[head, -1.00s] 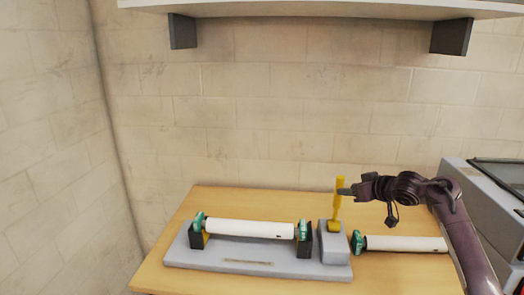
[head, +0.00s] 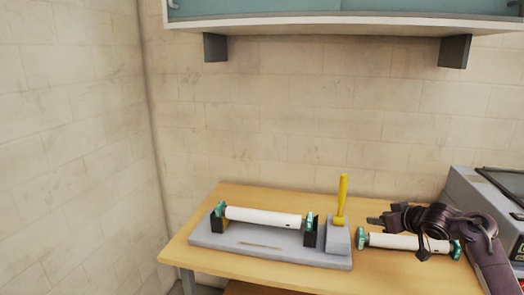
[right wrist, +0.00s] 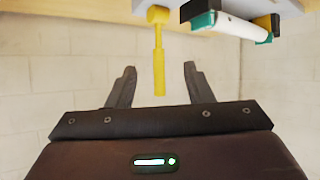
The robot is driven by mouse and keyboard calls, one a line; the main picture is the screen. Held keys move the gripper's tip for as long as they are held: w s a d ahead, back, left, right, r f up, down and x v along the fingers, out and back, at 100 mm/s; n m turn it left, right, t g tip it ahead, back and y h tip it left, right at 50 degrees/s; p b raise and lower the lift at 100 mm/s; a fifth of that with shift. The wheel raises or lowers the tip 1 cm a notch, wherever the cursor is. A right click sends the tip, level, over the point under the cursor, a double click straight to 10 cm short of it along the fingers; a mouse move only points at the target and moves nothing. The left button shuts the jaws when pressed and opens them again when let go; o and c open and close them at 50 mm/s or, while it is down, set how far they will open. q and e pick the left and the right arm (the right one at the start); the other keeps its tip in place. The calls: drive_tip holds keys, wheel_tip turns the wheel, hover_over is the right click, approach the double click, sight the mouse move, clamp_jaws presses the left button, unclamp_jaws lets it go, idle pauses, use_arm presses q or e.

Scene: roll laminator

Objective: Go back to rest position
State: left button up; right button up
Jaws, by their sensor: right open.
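My right gripper (head: 374,220) is open and empty in the head view, to the right of the yellow lever (head: 342,196) and apart from it. In the right wrist view its two fingers (right wrist: 158,85) are spread, with the yellow lever (right wrist: 159,60) showing beyond the gap. The lever stands upright on a grey block at the right end of the laminator base (head: 225,243). A white roll (head: 262,217) with green ends lies across the base's black holders. My left gripper is not in view.
A second white roll (head: 392,241) with green ends lies on the wooden table (head: 190,262) below my right arm. A grey machine (head: 480,195) stands at the right. A shelf (head: 330,22) hangs on the wall above. The air over the table's left is clear.

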drive_tip(key=s+a+f+g+h, duration=0.1)
drive_tip(key=s+a+f+h, duration=0.1)
drive_tip(key=s+a+f, duration=0.5)
drive_tip(key=s+a+f+g+h, duration=0.1)
drive_tip(key=s+a+f+g, duration=0.1)
drive_tip(key=s+a+f, duration=0.6)
drive_tip(key=s+f+m+g, duration=0.2)
drive_tip(key=s+g, duration=0.3)
drive_tip(key=s, duration=2.2)
wheel_tip(320, 180, down, 30)
drive_tip(key=s+f+g+b, duration=0.1)
drive_tip(key=b, duration=0.1)
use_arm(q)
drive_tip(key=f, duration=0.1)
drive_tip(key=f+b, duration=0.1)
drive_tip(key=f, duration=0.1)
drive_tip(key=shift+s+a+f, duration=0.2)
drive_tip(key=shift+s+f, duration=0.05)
use_arm(e)
drive_tip(key=s+d+f+g, duration=0.1)
drive_tip(key=s+d+f, duration=0.2)
drive_tip(key=s+f, duration=1.7)
drive_tip(key=shift+s+f+h, duration=0.15)
drive_tip(key=shift+s+h, duration=0.1)
drive_tip(key=shift+h, duration=0.15)
